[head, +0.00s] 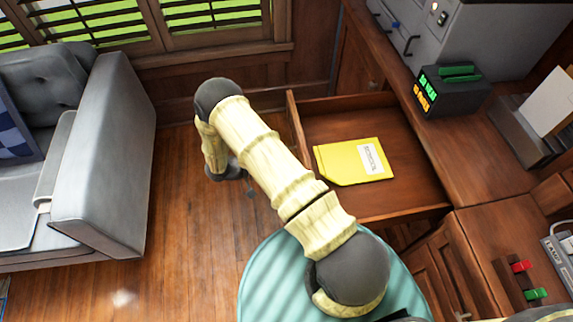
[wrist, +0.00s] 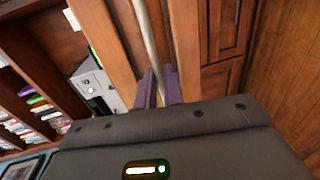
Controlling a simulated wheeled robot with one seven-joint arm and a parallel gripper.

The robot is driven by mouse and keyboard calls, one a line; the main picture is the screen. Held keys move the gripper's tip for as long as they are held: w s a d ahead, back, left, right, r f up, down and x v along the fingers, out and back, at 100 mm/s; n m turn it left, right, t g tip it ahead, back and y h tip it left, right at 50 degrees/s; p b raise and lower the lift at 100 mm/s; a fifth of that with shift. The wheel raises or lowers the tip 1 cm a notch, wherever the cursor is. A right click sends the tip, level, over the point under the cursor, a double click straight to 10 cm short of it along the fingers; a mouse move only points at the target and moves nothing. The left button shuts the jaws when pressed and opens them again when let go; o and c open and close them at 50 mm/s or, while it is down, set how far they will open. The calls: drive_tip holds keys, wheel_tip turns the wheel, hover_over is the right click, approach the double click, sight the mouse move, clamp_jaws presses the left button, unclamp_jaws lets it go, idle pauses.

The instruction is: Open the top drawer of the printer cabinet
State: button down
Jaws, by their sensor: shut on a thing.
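The top drawer (head: 413,180) of the wooden printer cabinet (head: 480,140) stands pulled well out in the head view, its inside showing. Its front panel (head: 296,122) is on the left, partly behind my arm. In the wrist view the purple fingers of my gripper (wrist: 160,86) are shut on a pale metal bar handle (wrist: 148,38), which runs up the picture in front of the wood. In the head view my arm hides most of the gripper and the handle.
A yellow folder (head: 340,168) lies in the drawer. A grey printer (head: 460,40) and a dark device with lit digits (head: 450,95) stand on the cabinet. A grey sofa (head: 115,150) is at the left. Wooden floor (head: 180,230) is clear between sofa and drawer.

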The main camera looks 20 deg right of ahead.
drive_tip(key=c, duration=1.5)
unclamp_jaws()
drive_tip(key=b+v, duration=0.1)
drive_tip(key=v, duration=1.6)
drive_tip(key=shift+w+a, duration=0.15)
